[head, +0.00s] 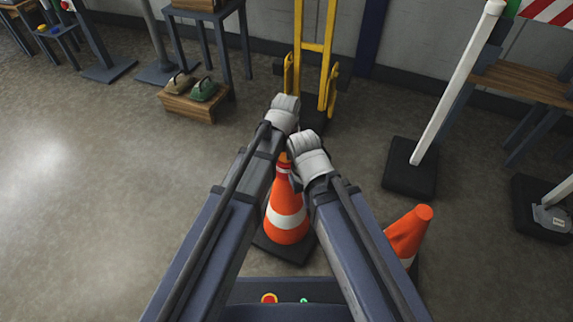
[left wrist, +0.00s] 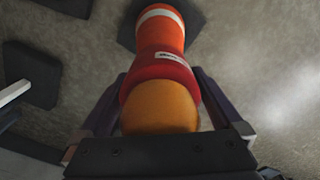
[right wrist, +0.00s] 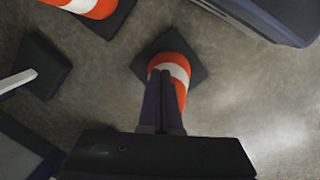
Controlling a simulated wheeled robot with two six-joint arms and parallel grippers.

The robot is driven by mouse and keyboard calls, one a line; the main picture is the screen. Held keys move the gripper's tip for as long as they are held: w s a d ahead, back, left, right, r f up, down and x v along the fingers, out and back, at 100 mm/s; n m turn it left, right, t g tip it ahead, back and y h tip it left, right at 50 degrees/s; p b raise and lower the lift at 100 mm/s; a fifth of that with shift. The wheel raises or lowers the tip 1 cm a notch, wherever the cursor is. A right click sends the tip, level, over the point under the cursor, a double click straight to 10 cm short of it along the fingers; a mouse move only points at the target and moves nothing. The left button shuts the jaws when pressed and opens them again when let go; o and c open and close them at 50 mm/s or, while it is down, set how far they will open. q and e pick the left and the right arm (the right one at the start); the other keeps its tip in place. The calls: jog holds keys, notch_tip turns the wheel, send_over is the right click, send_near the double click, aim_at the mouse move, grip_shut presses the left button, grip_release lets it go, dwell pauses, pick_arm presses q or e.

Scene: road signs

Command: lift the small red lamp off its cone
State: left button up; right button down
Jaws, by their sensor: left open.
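The small red lamp (left wrist: 160,80), with an amber dome and a white label, sits on top of the orange and white cone (head: 287,215). In the left wrist view it lies between the spread fingers of my left gripper (left wrist: 157,86), which is open around it. Only part of the lamp (head: 284,167) shows in the head view, between my two arms. My right gripper (right wrist: 162,75) has its fingers together over the same cone (right wrist: 172,68) in the right wrist view; nothing shows between them. The lamp cannot be made out there.
A yellow hand truck (head: 328,75) stands at the back wall.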

pick_arm(q)
jog(key=c, duration=1.4)
jog(key=shift+o, duration=0.2)
jog(key=shift+r, duration=0.15)
notch_tip(320, 180, up, 10)
jog(key=p, duration=1)
